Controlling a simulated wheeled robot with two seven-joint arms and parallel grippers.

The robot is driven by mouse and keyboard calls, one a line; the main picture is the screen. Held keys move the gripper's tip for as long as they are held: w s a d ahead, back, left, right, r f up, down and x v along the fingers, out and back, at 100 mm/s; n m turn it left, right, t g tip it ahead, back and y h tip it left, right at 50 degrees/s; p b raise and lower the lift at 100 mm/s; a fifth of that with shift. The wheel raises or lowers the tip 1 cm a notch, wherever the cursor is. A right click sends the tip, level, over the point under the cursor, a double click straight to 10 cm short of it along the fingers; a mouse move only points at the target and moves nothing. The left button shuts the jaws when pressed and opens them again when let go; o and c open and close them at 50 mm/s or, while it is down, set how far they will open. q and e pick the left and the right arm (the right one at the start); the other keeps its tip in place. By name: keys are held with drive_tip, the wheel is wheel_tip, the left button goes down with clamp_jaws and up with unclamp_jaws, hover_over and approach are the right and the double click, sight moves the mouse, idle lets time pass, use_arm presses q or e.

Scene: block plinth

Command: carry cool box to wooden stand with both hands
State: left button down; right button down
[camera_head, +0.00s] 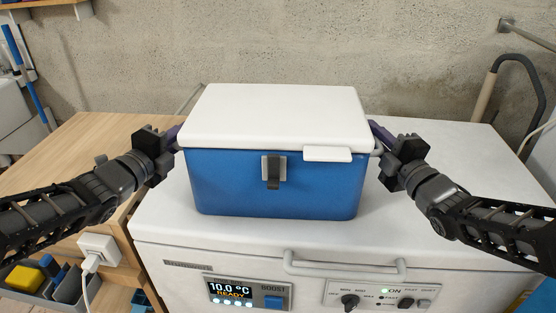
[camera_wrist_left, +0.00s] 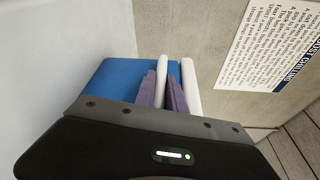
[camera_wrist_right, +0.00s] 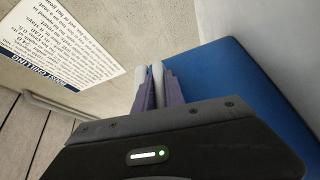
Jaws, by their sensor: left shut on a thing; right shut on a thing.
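The cool box (camera_head: 275,190) has a blue body and a white lid with a dark front latch. It is upright on, or just above, the white top of a chest unit; I cannot tell whether it touches. My left gripper (camera_head: 178,135) is at its left side, with purple fingers (camera_wrist_left: 165,95) shut on a white bar-like handle. My right gripper (camera_head: 375,130) is at its right side, with fingers (camera_wrist_right: 158,92) likewise shut on a white bar. The blue side also shows in the right wrist view (camera_wrist_right: 235,80). A light wooden stand (camera_head: 65,150) is at the left.
The white chest unit (camera_head: 440,150) has a front handle, display and knobs, and bare top right of the box. The wooden top is clear where visible. A white plug (camera_head: 98,248) and a grey bin (camera_head: 45,285) are at lower left. A concrete wall stands behind.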

idle(0.7)
